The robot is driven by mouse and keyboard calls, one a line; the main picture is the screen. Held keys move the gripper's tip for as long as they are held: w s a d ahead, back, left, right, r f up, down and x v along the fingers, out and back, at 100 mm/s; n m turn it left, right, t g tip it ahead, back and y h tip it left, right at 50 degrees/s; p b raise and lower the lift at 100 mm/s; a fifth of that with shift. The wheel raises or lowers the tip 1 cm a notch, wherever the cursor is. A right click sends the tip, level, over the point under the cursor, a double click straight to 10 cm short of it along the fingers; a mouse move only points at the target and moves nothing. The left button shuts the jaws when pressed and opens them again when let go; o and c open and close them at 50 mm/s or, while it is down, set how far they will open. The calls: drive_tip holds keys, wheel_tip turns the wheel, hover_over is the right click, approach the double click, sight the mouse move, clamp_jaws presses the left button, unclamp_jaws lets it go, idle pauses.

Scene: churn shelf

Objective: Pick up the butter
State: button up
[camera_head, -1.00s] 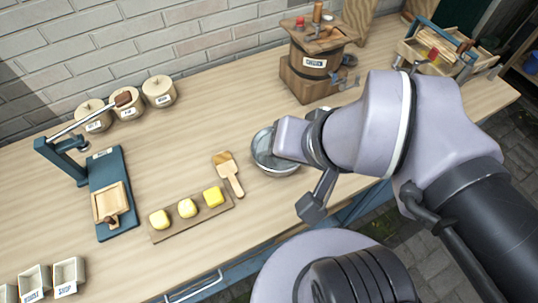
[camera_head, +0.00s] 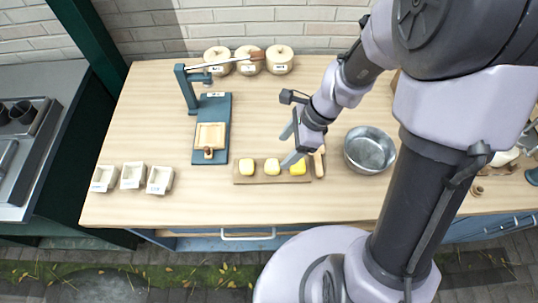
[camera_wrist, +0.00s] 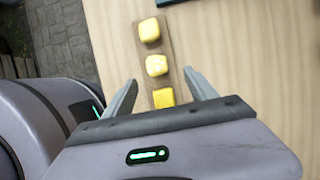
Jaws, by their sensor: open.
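Three yellow butter pieces sit in a row on a thin wooden board: left (camera_head: 246,167), middle (camera_head: 272,167) and right (camera_head: 298,167). In the wrist view they line up along the board (camera_wrist: 178,45), at top (camera_wrist: 149,30), middle (camera_wrist: 156,65) and bottom (camera_wrist: 163,98). My gripper (camera_head: 289,146) is open and empty, above the board's right end. In the wrist view its fingertips (camera_wrist: 161,80) appear on either side of the board, with the bottom piece between the fingers in the picture. My gripper body partly covers that piece. The exact height above it cannot be told.
A wooden paddle (camera_head: 319,162) lies right of the board, then a metal bowl (camera_head: 370,150). A blue press stand (camera_head: 224,130) is to the left. Small white boxes (camera_head: 132,176) sit at left. Bare table lies in front of the board.

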sight(272, 164)
drive_tip(key=b+x, duration=0.1)
drive_tip(key=x, duration=0.2)
drive_tip(key=b+x, duration=0.1)
drive_tip(key=x, duration=0.2)
drive_tip(key=b+x, duration=0.2)
drive_tip(key=x, duration=0.1)
drive_tip(key=shift+s+a, duration=0.15)
drive_tip(key=shift+s, duration=0.2)
drive_tip(key=shift+r, duration=0.15)
drive_tip(key=shift+c, duration=0.5)
clamp_jaws()
drive_tip(key=shift+r, duration=0.15)
